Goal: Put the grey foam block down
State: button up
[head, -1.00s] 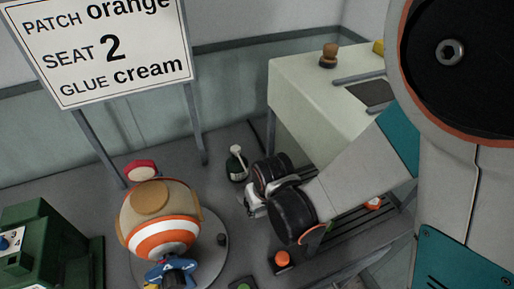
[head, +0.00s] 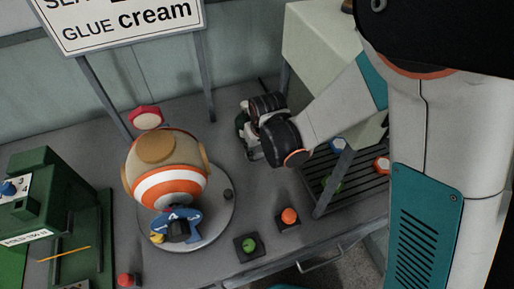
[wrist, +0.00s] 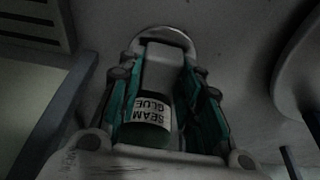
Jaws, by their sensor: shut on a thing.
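My gripper (head: 250,143) is low over the table, right of the round stand. In the wrist view its two fingers (wrist: 165,75) close on a pale grey block (wrist: 165,66), which I take for the foam block. The block's underside and any contact with the table are hidden. In the head view, the block is not clear against the grey fingers. A dark green bottle (wrist: 146,134) labelled SEAM GLUE shows between the fingers, below the block in the picture. In the head view, the bottle (head: 241,124) is partly hidden behind my gripper.
A striped ball (head: 170,187) with tan patches sits on the round stand (head: 220,222), a blue clamp-like part before it. A green press (head: 45,205) stands left. A slatted rack (head: 335,190) is right. Green (head: 248,246) and orange (head: 289,216) buttons sit near the front edge.

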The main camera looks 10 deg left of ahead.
jog(key=o, duration=0.4)
jog(key=shift+f, duration=0.15)
jog(key=o, duration=0.4)
jog(key=shift+o, duration=0.2)
jog(key=p+v, duration=0.4)
jog(key=v, duration=0.8)
jog(key=shift+r, duration=0.25)
